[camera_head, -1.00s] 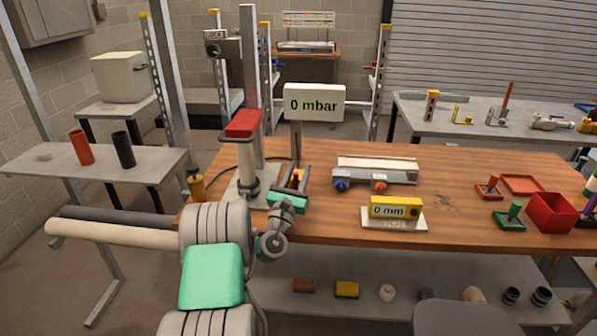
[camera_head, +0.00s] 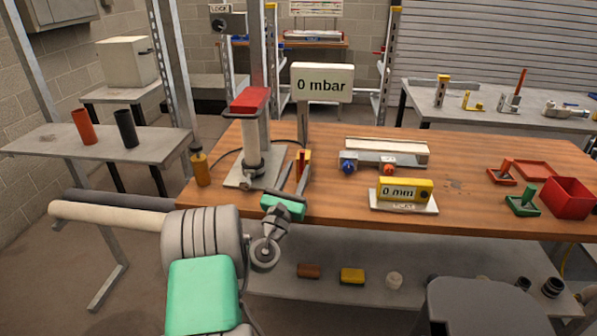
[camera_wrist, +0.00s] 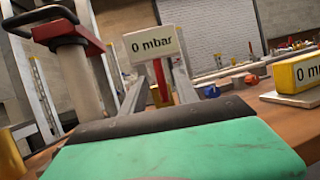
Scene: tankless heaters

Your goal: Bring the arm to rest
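My arm reaches from the lower left to the front left of the wooden bench (camera_head: 460,214). My gripper (camera_head: 295,177) is above the bench's front left part, just in front of the red-and-yellow piece (camera_head: 303,160). Its two grey fingers stand apart and look empty. In the wrist view my gripper (camera_wrist: 160,78) also shows open, with a red part (camera_wrist: 160,85) visible between the fingers. Whether the fingers touch that piece cannot be told.
A press-like stand with a red top (camera_head: 250,100) and a yellow bottle (camera_head: 200,167) are left of my gripper. The "0 mbar" sign (camera_head: 322,84) stands behind it. The "0 mm" gauge (camera_head: 405,191) and a grey bar fixture (camera_head: 390,152) are to the right.

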